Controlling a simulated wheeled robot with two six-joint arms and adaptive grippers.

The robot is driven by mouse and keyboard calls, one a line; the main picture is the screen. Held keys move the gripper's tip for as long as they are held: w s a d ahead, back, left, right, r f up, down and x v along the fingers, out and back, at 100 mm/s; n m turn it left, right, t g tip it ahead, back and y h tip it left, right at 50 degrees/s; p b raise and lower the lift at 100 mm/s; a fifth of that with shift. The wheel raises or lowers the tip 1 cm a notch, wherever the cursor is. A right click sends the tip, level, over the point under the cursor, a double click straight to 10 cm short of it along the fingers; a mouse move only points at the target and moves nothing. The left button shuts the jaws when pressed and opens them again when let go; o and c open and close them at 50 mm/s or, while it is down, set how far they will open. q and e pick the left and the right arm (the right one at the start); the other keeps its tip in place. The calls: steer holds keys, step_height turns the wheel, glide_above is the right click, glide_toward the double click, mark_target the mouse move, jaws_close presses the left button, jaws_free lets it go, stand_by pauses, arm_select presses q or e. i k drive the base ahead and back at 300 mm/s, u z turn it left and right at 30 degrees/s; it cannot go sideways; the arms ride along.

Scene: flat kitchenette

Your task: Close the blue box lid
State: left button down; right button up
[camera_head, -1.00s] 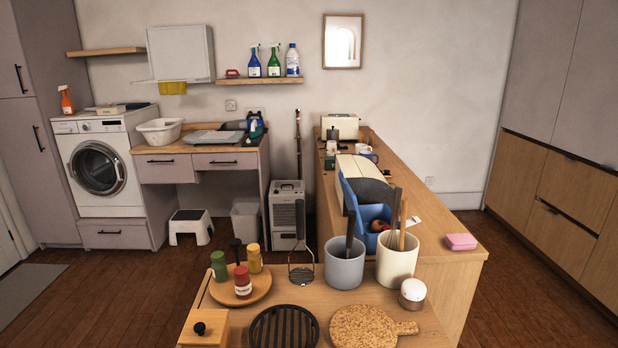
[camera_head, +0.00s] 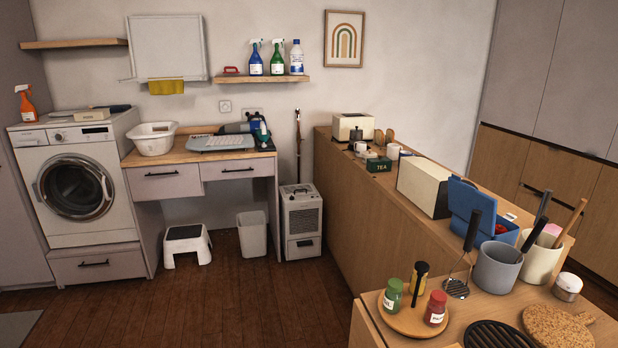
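The blue box (camera_head: 506,232) stands on the wooden counter at the right of the head view, behind the utensil pots. Its blue lid (camera_head: 469,201) is raised and stands up at the box's left side. The grey pot and its utensils hide part of the box, and I cannot see its inside clearly. Neither of my grippers is in view.
A cream bread bin (camera_head: 424,184) stands just beyond the lid. A grey pot (camera_head: 497,268) and a white pot (camera_head: 541,258) of utensils stand in front of the box. The wooden floor (camera_head: 240,300) left of the counter is clear.

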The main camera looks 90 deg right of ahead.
mark_target(464, 198)
steer(key=i, duration=0.95)
steer(key=z, duration=3)
steer(key=i, duration=2.1)
steer(key=z, duration=2.15)
steer(key=i, duration=0.3)
steer(key=z, duration=0.45)
